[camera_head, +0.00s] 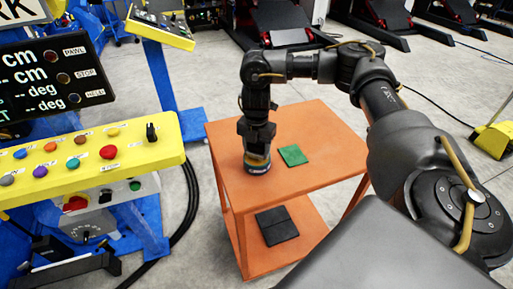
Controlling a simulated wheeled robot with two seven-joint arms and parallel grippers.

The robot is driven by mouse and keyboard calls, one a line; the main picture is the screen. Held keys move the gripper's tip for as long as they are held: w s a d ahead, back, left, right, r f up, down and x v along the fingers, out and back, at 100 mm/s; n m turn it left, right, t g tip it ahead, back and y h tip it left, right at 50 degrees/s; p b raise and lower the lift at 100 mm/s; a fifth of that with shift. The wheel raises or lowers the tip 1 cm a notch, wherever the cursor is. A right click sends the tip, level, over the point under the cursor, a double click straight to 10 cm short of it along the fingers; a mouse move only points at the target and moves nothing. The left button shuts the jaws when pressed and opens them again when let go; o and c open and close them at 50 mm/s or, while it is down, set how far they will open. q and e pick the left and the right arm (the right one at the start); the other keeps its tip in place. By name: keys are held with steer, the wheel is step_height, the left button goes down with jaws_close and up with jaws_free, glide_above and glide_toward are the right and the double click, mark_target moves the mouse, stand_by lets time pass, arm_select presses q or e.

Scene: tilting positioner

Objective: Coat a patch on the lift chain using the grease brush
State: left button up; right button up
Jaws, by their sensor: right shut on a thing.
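My right gripper (257,145) points straight down over the left part of the orange cart's top. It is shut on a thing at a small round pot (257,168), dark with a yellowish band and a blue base. The held thing looks like the grease brush, but the fingers hide most of it, and I cannot tell how deep it sits in the pot. I cannot make out the lift chain in this view. My left gripper is not in view.
The orange cart (331,122) has a green pad (292,155) on top and dark pads (277,225) on its lower shelf. A yellow control panel (90,160) and a black display (52,75) stand at left. Black cables lie on the floor between panel and cart.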

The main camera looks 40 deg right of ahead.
steer(key=shift+f, duration=0.5)
stand_by(0.3)
steer(key=shift+f, duration=0.1)
stand_by(1.7)
step_height(320, 180, up, 7)
steer(key=p, duration=0.8)
steer(key=shift+p, duration=0.3)
stand_by(0.6)
